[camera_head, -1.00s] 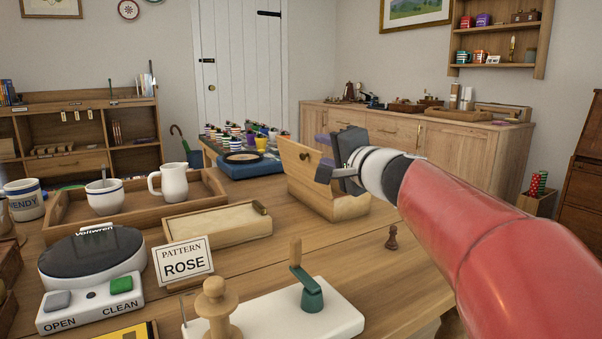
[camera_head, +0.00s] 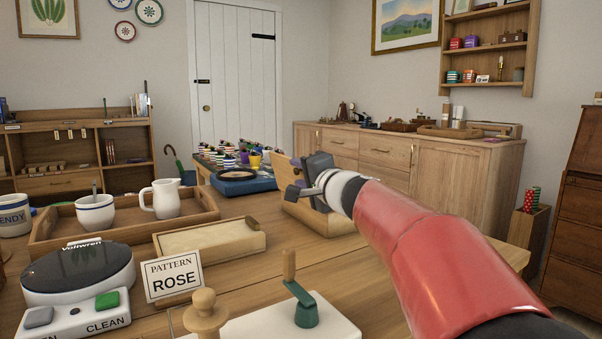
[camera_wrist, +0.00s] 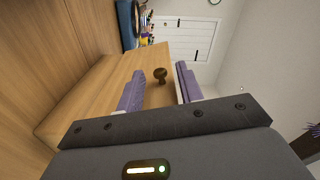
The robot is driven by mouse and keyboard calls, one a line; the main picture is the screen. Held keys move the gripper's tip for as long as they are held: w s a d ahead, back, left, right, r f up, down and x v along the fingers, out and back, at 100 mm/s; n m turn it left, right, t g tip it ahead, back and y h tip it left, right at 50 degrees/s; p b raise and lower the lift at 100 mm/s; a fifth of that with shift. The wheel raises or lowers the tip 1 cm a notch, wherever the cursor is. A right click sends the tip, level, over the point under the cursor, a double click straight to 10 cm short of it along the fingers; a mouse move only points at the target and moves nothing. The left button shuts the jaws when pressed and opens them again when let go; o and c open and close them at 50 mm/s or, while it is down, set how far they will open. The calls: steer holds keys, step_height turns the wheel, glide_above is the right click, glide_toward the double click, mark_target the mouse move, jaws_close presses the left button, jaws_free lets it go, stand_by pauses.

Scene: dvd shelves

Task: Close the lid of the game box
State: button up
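The game box (camera_head: 322,217) is pale wood and stands on the table beyond the pattern card, with its lid (camera_head: 279,172) standing up and tilted. My gripper (camera_head: 297,180) is at the right of the lid and hides part of the box. In the wrist view, my gripper (camera_wrist: 158,88) has its two purple-padded fingers apart. A dark round knob (camera_wrist: 160,75) on the wooden lid (camera_wrist: 110,85) shows in the gap between them. Whether a finger touches the lid or knob, I cannot tell.
A lidded wooden box (camera_head: 210,240), a tray (camera_head: 110,230) with cup and jug, and a "ROSE" card (camera_head: 173,277) stand left of the game box. A white board (camera_head: 290,325) with a green lever is in front. A blue stand (camera_head: 240,185) lies behind.

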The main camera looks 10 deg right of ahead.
jaws_close()
steer(key=shift+w, duration=0.1)
stand_by(0.4)
